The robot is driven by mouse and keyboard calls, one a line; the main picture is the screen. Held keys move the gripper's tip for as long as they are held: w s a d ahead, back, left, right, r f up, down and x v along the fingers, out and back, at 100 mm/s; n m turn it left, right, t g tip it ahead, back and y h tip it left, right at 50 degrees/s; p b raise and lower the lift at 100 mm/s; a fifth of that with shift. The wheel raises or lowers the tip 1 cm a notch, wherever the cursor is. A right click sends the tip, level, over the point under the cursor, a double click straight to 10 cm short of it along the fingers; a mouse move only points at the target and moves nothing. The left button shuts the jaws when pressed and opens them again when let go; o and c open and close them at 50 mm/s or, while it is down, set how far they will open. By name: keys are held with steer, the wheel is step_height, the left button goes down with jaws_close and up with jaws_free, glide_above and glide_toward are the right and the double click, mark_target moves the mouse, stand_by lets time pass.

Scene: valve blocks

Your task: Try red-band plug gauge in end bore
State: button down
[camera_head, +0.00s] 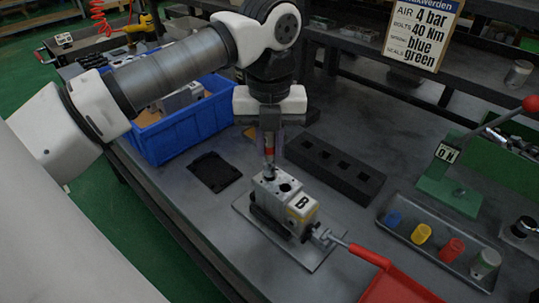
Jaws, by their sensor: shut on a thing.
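The valve block (268,194) is grey metal with a "B" label and stands on a flat plate (318,257) on the bench. Dark bores show in its top face. My gripper (269,143) points down above the far end of the block and is shut on the red-band plug gauge (269,153). The gauge is upright, its red band just below the fingers. Its lower end is at the block's far end bore; I cannot tell whether it is inside or just above it.
A black rack (334,168) with square holes lies behind the block. A blue bin (185,134) and a black tray (215,172) are at left. A red-handled tool (357,252) juts from the block's near end. A tray of coloured caps (437,240) and a green lever press (448,191) are at right.

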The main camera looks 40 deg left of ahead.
steer(key=shift+r+p, duration=1.95)
steer(key=shift+r, duration=1.4)
steer(key=shift+f, duration=0.1)
